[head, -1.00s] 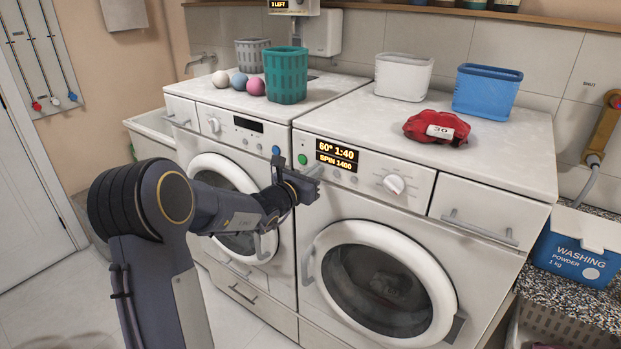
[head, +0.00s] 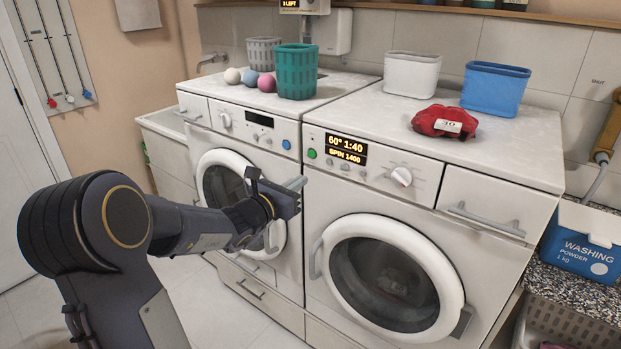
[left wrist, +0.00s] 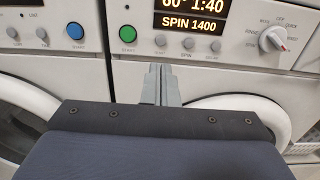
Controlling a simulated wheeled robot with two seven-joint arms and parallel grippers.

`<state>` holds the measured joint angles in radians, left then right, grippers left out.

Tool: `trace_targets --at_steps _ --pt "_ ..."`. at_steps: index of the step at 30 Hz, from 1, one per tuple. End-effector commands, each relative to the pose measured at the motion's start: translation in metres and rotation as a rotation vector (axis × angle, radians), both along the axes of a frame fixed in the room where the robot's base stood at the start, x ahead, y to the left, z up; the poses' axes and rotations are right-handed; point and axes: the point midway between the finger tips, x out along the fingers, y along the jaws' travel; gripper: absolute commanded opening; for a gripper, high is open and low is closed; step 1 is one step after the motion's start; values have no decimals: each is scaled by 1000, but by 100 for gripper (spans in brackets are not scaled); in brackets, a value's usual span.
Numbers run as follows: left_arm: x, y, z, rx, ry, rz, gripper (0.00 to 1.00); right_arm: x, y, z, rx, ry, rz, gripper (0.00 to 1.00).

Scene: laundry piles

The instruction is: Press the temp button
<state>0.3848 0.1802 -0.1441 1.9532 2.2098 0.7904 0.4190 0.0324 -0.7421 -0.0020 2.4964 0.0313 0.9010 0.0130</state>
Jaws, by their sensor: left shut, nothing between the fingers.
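The right-hand washing machine (head: 400,207) has a front panel with a lit display (head: 346,149) reading 60° 1:40 and SPIN 1400. Below the display sits a row of small grey buttons. The middle one (left wrist: 187,43) is labelled SPIN. My left gripper (head: 299,183) is shut and empty, below and left of these buttons in the head view. In the left wrist view its fingers (left wrist: 164,84) point toward the leftmost grey button, apparently short of it.
A dial (head: 401,176) and drawer (head: 485,210) lie to the right on the panel. The left machine has a blue button (head: 286,144). Baskets, balls and a red cloth (head: 443,121) stand on top. A door handle (head: 316,258) projects below the panel.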

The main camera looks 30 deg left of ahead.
Motion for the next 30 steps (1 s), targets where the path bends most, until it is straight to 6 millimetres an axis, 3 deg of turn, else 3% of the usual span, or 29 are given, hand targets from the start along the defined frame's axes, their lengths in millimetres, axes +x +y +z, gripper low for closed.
trace_targets --at_steps 3,8,30 --pt "-18 2 0 2 -2 1 0 0 0 -3 0 -1 0 62" --pt "-29 3 0 0 0 0 0 0 0 -4 0 0 0 62" --pt "-31 2 0 0 1 -1 0 0 0 -4 0 0 0 62"
